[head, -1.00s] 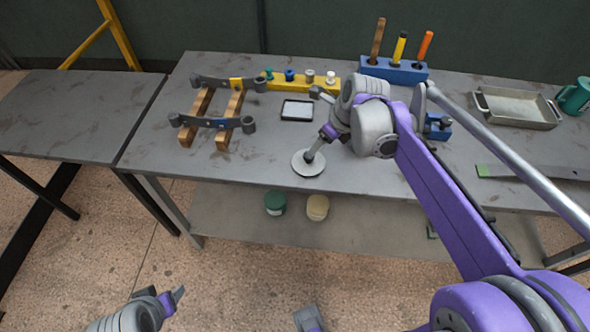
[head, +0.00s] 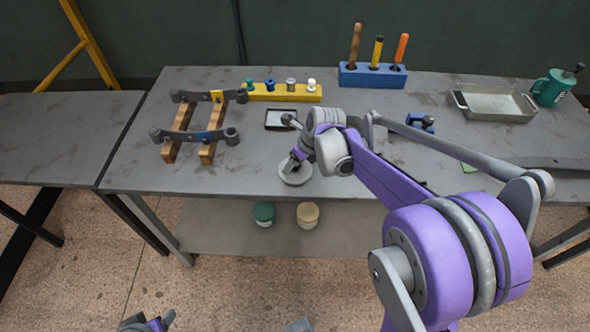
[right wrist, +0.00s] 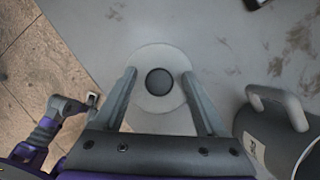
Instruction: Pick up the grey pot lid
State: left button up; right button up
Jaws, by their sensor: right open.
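The grey pot lid (head: 296,179) is a round flat disc near the front edge of the workbench. My right gripper (head: 296,164) is over it, and the arm hides part of the disc. In the right wrist view the lid (right wrist: 158,54) shows a dark round knob (right wrist: 159,82) at its centre. My right gripper (right wrist: 158,75) is open there, one finger on each side of the knob with gaps between. My left gripper (head: 152,323) is at the bottom edge of the head view, cut off and away from the bench.
Left of the lid stands a wooden rack (head: 208,150) with dark spring bars. Behind are a black-rimmed tray (head: 281,119), a yellow peg block (head: 285,94) and a blue tool holder (head: 372,77). A metal pan (head: 495,103) is at right. Two jars (head: 264,214) sit on the lower shelf.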

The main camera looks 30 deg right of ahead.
jog(key=shift+w+a+f, duration=0.1)
jog(key=shift+f, duration=0.2)
grip_shut()
